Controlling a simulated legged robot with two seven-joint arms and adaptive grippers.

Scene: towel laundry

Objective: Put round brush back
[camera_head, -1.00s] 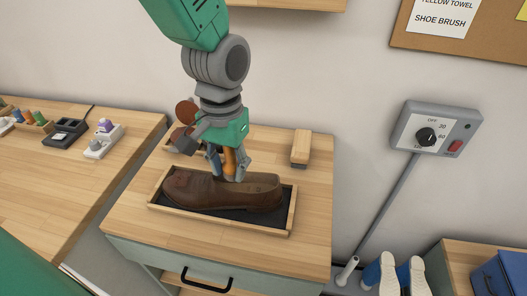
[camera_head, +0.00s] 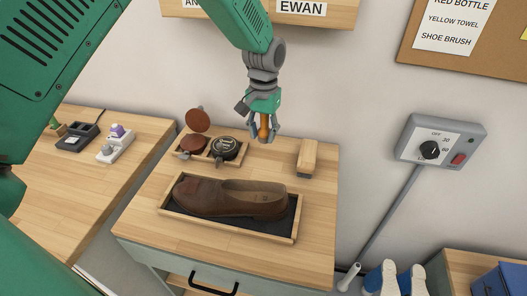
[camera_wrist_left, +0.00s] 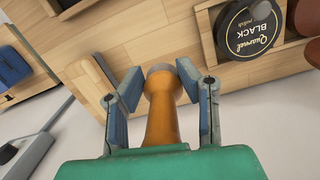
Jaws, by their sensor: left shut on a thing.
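My left gripper (camera_head: 262,134) is shut on the orange handle of the round brush (camera_head: 264,124). It holds the brush above the back of the small wooden table, between the polish tins and the block brush. In the left wrist view, the blue finger pads (camera_wrist_left: 157,88) stand either side of the orange-handled brush (camera_wrist_left: 164,112), its pale grey end towards the tabletop. Its bristles are not clear. The brown shoe (camera_head: 230,196) lies in a wooden tray (camera_head: 238,231) with a dark base, in front of the gripper. My right gripper is not in view.
A wooden holder (camera_head: 211,158) carries a black polish tin (camera_head: 224,148) and an open brown tin (camera_head: 192,143). A wooden block brush (camera_head: 307,157) stands at the back right. A wall control box (camera_head: 440,140) is at the right. The tabletop's right side is clear.

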